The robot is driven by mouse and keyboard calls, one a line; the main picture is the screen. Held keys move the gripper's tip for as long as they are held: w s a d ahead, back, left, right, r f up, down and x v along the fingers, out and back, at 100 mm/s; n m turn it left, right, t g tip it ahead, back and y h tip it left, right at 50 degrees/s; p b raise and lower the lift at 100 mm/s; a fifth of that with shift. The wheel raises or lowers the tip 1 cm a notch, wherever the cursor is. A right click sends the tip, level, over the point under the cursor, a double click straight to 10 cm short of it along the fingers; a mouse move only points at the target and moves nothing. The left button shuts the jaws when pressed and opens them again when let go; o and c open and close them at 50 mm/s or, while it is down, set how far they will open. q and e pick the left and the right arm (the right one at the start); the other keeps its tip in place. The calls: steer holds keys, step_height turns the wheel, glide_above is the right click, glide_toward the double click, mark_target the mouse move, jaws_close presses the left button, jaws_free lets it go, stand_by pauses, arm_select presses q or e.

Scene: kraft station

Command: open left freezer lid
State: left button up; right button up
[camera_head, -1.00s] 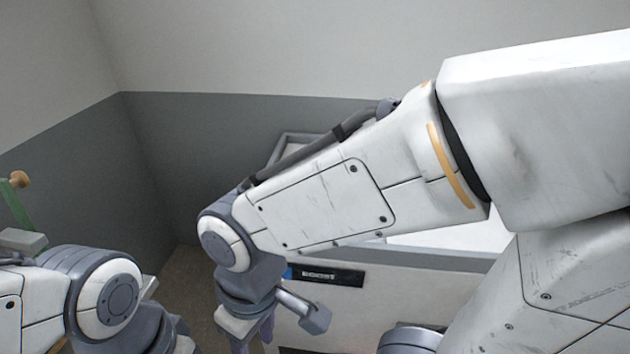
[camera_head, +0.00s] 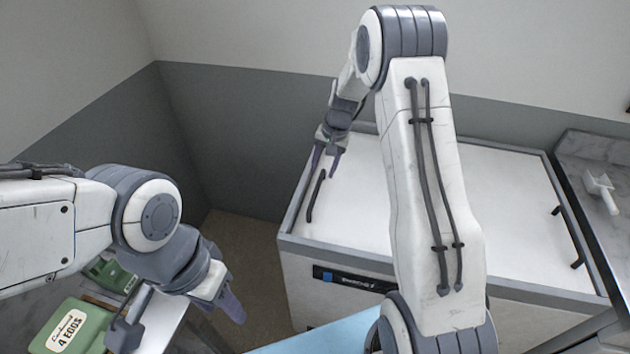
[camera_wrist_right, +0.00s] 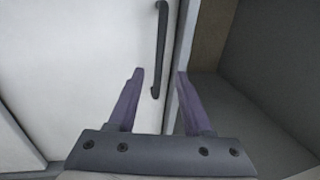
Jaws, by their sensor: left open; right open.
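The white freezer (camera_head: 290,262) stands in the middle right of the head view, with its lid shut. The left lid (camera_head: 345,215) has a dark bar handle (camera_head: 316,196) near its left edge. My right gripper (camera_head: 326,162) is open with purple fingers pointing down, at the handle's far end. In the right wrist view, the handle (camera_wrist_right: 161,45) shows between the open fingertips (camera_wrist_right: 159,74); whether the fingers reach down around it is unclear. My left gripper (camera_head: 228,300) is open and empty, in front and left of the freezer. My right arm hides part of the lids.
A second dark handle (camera_head: 568,238) lies at the freezer's right side. A counter (camera_head: 580,160) with a white scoop (camera_head: 602,190) stands at the far right. A grey wall (camera_head: 250,130) runs behind the freezer.

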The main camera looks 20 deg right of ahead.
mark_target(316, 191)
steer(key=f, duration=0.2)
steer(key=a+f+p, duration=0.1)
steer(key=f, duration=0.2)
steer(key=f+p, duration=0.1)
steer(key=f, duration=0.2)
steer(key=shift+w+a+f, duration=0.1)
steer(key=shift+w+a, duration=0.15)
steer(key=shift+w, duration=0.15)
jaws_close()
stand_by(0.9)
